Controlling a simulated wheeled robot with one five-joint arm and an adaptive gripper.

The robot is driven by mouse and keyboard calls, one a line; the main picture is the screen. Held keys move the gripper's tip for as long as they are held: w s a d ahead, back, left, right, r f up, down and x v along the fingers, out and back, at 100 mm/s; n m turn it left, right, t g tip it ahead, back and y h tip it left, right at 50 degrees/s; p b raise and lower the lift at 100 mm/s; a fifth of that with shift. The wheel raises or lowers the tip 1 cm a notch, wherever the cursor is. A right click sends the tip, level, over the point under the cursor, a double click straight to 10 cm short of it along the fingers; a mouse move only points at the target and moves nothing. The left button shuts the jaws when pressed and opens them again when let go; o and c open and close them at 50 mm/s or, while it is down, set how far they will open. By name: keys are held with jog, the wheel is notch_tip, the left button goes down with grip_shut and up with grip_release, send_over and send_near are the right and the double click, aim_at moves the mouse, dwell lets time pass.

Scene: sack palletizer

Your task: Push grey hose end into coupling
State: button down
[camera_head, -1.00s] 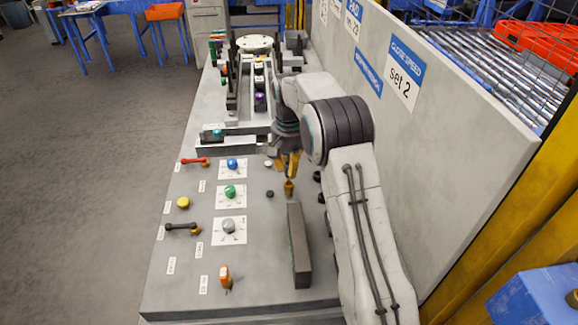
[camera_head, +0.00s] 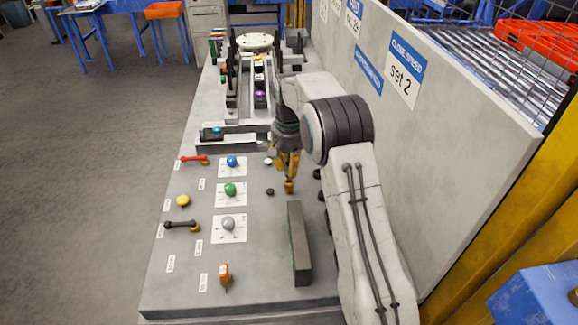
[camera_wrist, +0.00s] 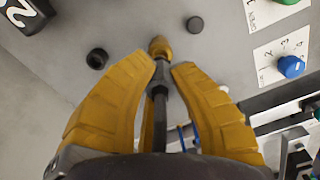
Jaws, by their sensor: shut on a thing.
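My gripper (camera_wrist: 160,72) has its yellow fingers closed around a dark grey hose end (camera_wrist: 159,76), which runs back between the fingers in the wrist view. A brass fitting (camera_wrist: 160,46), which looks like the coupling, lies straight beyond the hose end and in line with it. They appear to meet, but I cannot tell how deep the hose end sits. In the head view my gripper (camera_head: 288,163) points down over the bench, right of the blue and green knobs, with the brass fitting (camera_head: 289,187) just below its fingers. The hose itself is hidden there.
A dark bar (camera_head: 299,244) lies on the grey bench (camera_head: 260,285) nearer the camera. Black round caps stand close by (camera_wrist: 97,58), (camera_wrist: 195,24). A blue knob (camera_head: 232,161) and green knob (camera_head: 230,188) are to the left. A tall panel (camera_head: 440,120) stands right of my arm.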

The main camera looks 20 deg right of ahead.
aim_at(289, 177)
jog(key=shift+f+b, duration=0.6)
jog(key=shift+f, duration=0.55)
dwell(0.7)
jog(key=shift+s+f, duration=0.2)
jog(key=shift+f, duration=0.3)
dwell(2.1)
jog(key=c, duration=1.5)
grip_release()
jog(key=shift+o, duration=1.4)
jog(key=shift+w, duration=0.15)
jog(key=o, duration=0.3)
jog(key=shift+r, duration=0.15)
